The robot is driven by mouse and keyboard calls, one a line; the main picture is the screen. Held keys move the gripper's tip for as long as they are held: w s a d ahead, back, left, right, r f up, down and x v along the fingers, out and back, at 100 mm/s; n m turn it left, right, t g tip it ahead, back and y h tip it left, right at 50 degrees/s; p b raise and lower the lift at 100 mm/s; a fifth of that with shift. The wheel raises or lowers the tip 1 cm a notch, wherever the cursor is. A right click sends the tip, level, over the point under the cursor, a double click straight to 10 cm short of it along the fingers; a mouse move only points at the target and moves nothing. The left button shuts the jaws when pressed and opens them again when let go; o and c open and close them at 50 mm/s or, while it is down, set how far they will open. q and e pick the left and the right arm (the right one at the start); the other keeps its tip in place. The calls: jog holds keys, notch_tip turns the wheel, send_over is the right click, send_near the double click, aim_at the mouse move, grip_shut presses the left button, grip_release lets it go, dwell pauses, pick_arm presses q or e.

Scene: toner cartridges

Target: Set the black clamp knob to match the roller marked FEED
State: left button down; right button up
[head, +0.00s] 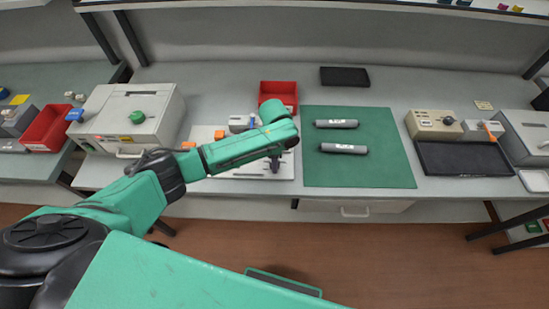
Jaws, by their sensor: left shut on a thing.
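Two dark grey rollers, the far one (337,124) and the near one (343,148), lie on the green mat (390,172). Each has a white label with dark marks too small to read, so I cannot tell which says FEED. My left gripper (275,166) points down over the right part of a white board (236,172), left of the mat. It is shut on a small dark thing, apparently the black clamp knob, whose shape and setting are mostly hidden by the fingers and the arm. My right gripper is not in view.
A red bin (278,94) stands behind my left forearm. A grey machine with a green knob (137,117) is at left. A beige unit (433,125) and a dark tray (463,158) are at right. A black tray (345,76) lies behind the mat.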

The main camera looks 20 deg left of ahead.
pick_arm(q)
jog(key=m, duration=0.3)
jog(key=shift+r+p, duration=0.15)
jog(key=shift+p, duration=0.2)
jog(key=m, duration=0.3)
jog(key=shift+w+m+p, duration=0.1)
jog(key=shift+m+p, duration=0.2)
jog(key=m, duration=0.3)
jog(key=shift+m, duration=1.9)
jog(key=shift+c, duration=2.2)
grip_release()
